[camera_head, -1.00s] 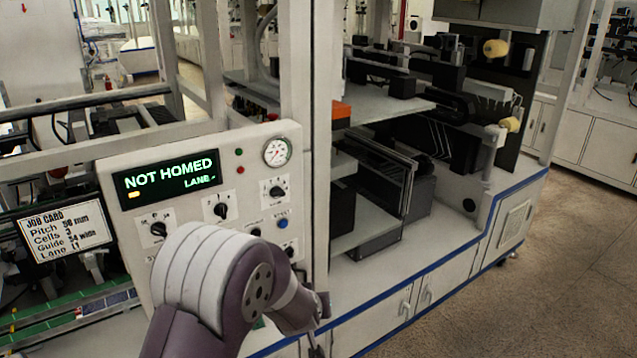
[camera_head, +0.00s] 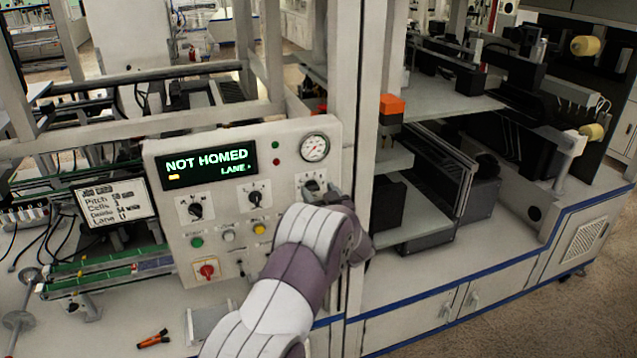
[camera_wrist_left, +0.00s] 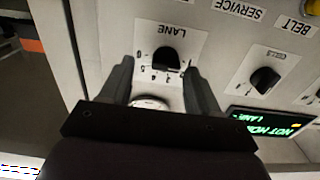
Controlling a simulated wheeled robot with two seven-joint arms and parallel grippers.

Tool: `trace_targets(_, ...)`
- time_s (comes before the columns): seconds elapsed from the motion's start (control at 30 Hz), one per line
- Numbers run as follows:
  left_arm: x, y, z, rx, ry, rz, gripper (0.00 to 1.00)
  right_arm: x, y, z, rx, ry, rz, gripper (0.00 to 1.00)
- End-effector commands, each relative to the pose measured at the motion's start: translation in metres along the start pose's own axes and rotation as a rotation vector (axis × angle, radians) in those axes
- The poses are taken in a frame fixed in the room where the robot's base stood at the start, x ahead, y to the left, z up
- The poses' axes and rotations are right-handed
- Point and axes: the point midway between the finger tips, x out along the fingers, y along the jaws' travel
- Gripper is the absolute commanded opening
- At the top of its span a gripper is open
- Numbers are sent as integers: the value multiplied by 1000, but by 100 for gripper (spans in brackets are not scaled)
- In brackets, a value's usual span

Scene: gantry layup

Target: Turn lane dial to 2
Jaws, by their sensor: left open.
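The lane dial is a black knob on a white label plate marked LANE. It is the rightmost of the upper dials on the grey control panel (camera_head: 228,138), and in the left wrist view the lane dial (camera_wrist_left: 167,59) appears upside down. My left gripper (camera_head: 329,194) is at this dial in the head view, partly covering its plate. In the wrist view the left gripper (camera_wrist_left: 158,70) is open, with one finger on each side of the knob and visible gaps to it. The display (camera_head: 210,168) reads NOT HOMED and LANE with a dash. My right gripper is out of view.
Another dial (camera_wrist_left: 265,79) sits beside the lane dial. A pressure gauge (camera_head: 314,148) is just above it, and a white post (camera_head: 343,90) stands close to the right. Coloured buttons and a red knob (camera_head: 207,270) are lower on the panel. A job card (camera_head: 113,201) is at left.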

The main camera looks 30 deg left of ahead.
Motion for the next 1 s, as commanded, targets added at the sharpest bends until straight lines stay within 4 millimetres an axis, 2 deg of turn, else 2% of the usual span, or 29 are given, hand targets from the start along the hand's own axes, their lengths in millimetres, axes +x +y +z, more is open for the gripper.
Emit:
trace_targets(0.03,6,-1,-2,0,0,-2,62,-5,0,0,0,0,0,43)
trace_targets(0.2,16,0,0,0,0,1,62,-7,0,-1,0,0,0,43)
trace_targets(0.43,17,0,1,0,0,1,62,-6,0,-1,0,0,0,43)
trace_targets(0.6,17,0,1,0,0,1,6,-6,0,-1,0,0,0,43)
trace_targets(1.0,17,0,0,58,1,1,6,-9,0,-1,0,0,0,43)
